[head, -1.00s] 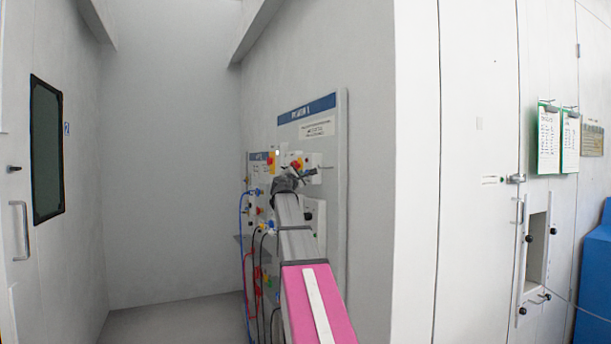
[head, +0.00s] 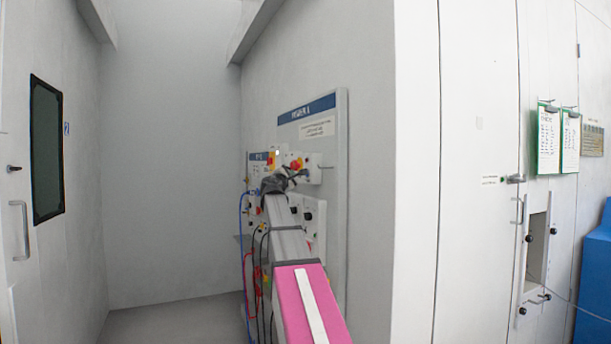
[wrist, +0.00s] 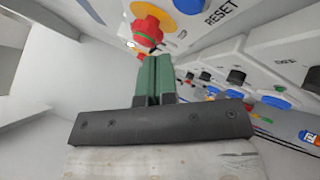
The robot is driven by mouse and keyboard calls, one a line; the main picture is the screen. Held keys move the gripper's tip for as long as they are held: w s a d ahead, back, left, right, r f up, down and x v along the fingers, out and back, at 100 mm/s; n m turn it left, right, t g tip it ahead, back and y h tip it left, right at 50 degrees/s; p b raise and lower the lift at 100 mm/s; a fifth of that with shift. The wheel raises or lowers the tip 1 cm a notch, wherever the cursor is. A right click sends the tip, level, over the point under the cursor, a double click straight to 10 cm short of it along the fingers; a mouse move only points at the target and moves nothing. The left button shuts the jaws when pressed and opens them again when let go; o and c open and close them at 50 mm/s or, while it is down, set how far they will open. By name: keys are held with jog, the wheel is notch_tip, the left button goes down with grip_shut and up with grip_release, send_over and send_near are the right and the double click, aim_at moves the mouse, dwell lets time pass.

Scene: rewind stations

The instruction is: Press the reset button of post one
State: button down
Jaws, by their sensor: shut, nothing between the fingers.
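In the wrist view, a blue button (wrist: 188,5) beside the printed word RESET shows at the top edge, partly cut off. A red knob on a yellow base (wrist: 150,22) is just left of it. My gripper (wrist: 154,58) has green fingers, shut and empty. Their tips are in front of the red knob; I cannot tell whether they touch it. In the head view, my gripper (head: 292,173) is small and dark, in front of a wall-mounted box (head: 314,168) with a red-and-yellow knob. I cannot make out which post is number one.
A grey panel with a blue header (head: 307,107) stands on the right wall. More boxes carry knobs and another blue button (wrist: 276,102). Blue, black and red cables (head: 243,240) hang below. A door with a handle (head: 20,228) is at left. The floor (head: 175,318) in the bay looks clear.

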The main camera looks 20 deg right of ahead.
jog(key=shift+a, duration=1.15)
jog(key=s+a+f+m+g+y, duration=0.2)
jog(key=s+f+m, duration=0.1)
jog(key=f, duration=1.1)
jog(key=s+a+f+m+g+y, duration=0.3)
jog(key=f, duration=1.2)
jog(key=s+a+f+m+g+y, duration=0.2)
jog(key=s+f+m, duration=0.15)
jog(key=f, duration=1.05)
jog(key=s+a+f+m+g+y, duration=0.3)
jog(key=s+a+f, duration=0.4)
jog(key=s+f, duration=0.5)
jog(key=s+a+f+m+g+y, duration=0.3)
jog(key=s+a+f, duration=0.4)
jog(key=s+f, duration=0.5)
notch_tip(320, 180, down, 2)
jog(key=shift+s+a+f+g+y, duration=0.15)
jog(key=shift+s+g+y, duration=0.05)
jog(key=shift+g+y, duration=0.6)
